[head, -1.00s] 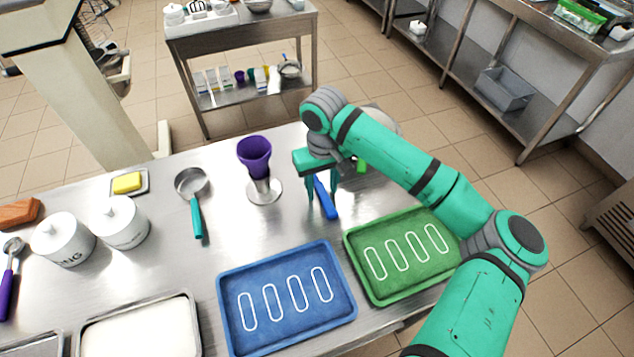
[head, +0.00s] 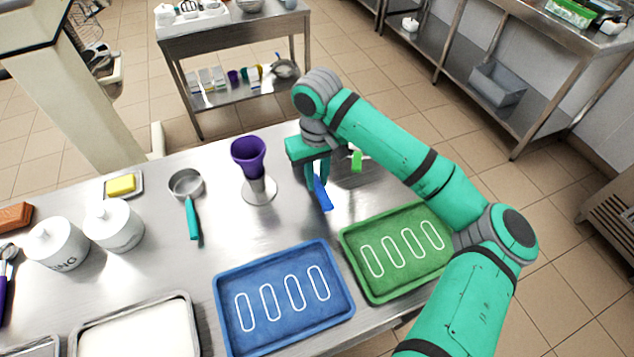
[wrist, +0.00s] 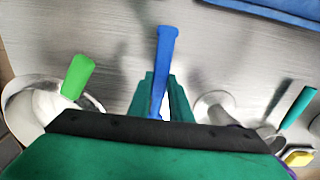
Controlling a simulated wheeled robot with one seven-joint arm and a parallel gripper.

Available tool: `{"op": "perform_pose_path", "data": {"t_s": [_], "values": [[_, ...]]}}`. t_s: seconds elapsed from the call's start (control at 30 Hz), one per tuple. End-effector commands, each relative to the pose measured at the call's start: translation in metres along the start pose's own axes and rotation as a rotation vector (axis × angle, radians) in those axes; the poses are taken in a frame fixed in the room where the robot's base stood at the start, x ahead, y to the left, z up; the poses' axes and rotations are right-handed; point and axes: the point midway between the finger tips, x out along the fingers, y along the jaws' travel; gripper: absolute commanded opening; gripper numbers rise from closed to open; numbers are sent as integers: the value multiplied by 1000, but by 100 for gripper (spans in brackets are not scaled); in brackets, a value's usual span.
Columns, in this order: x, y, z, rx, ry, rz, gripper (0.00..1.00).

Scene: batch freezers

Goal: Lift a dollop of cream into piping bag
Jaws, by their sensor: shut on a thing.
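My gripper (head: 315,182) is over the back of the steel table, shut on a blue-handled tool (head: 322,194). In the wrist view the blue handle (wrist: 165,60) runs out between the green fingers; its other end is hidden by the gripper. The purple piping bag (head: 248,155) stands open end up in a steel holder (head: 260,190), left of my gripper. In the wrist view a bowl (wrist: 25,100) with white cream (wrist: 48,104) and a green-handled tool (wrist: 77,76) lies left of the fingers. In the head view my arm mostly hides this bowl; the green handle (head: 357,161) shows.
A blue tray (head: 228,312) and a green tray (head: 385,288) lie at the front. A teal-handled strainer (head: 188,190), a butter dish (head: 136,180) and white canisters (head: 115,226) stand left. A pan of white stuff (head: 140,335) is front left. Bare table lies between strainer and blue tray.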

Motion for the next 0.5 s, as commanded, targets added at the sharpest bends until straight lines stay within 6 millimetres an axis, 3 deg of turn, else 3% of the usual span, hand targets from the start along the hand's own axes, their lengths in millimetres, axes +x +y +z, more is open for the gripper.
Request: {"op": "perform_pose_path", "data": {"t_s": [0.27, 0.5], "values": [[-56, -15, 45, -4, 3, 1, 0], [-76, -32, 93, -5, 1, 3, 0]]}}
